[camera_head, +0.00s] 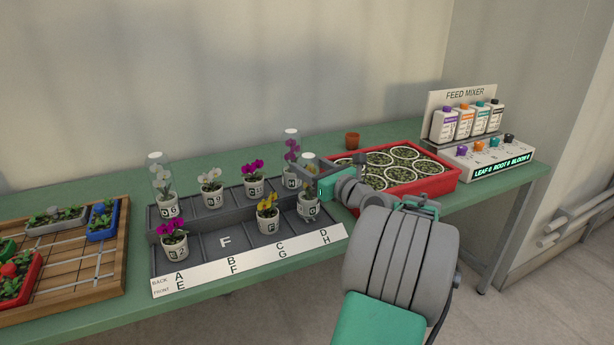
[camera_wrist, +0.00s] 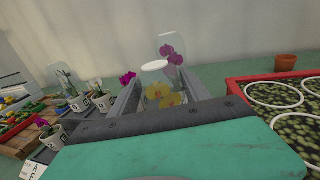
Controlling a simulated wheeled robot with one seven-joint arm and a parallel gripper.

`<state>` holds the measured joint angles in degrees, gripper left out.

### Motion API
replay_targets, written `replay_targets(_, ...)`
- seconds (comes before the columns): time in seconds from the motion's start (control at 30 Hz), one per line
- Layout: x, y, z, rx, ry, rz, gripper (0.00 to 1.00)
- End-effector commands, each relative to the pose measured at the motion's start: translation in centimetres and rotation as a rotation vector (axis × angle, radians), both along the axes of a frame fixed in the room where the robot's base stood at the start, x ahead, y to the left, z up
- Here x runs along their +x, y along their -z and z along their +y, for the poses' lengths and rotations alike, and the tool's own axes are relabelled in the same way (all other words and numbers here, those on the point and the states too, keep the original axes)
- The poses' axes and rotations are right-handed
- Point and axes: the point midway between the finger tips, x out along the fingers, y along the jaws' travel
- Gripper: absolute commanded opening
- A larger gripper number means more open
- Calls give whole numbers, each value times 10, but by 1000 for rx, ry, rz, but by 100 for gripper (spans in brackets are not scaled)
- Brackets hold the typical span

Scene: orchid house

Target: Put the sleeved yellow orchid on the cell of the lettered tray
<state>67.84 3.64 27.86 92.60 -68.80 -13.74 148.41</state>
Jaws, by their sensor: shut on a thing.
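My gripper (camera_head: 314,176) is shut on the sleeved yellow orchid (camera_head: 308,206), a pale labelled pot with yellow blooms, at the front right cell of the lettered tray (camera_head: 345,232). The jaws hide much of its upper part; I cannot tell whether the pot touches the tray. In the wrist view the yellow blooms (camera_wrist: 166,97) show between my fingers (camera_wrist: 155,98), below a pale sleeve rim (camera_wrist: 154,66). The grey tray has a white front strip lettered A to H. An empty front cell, second from left, shows a large F.
An unsleeved yellow orchid (camera_head: 268,208) stands just left of the held one. A sleeved magenta orchid (camera_head: 292,158) stands behind it. White and magenta orchids fill other cells. A red crate (camera_head: 446,184) is close on the right; a wooden rack (camera_head: 122,240) is left.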

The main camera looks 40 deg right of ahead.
Motion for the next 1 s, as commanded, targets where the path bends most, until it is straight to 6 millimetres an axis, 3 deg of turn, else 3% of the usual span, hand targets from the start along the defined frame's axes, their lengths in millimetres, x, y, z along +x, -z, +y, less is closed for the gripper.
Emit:
replay_targets(0.07,0,15,0,2,1,0,0)
replay_targets(0.43,0,17,1,1,0,-1,0)
replay_targets(0.47,0,18,1,1,0,-1,58)
replay_targets(0.7,0,18,1,1,0,-1,77)
replay_targets(1.0,0,16,1,-2,0,-1,77)
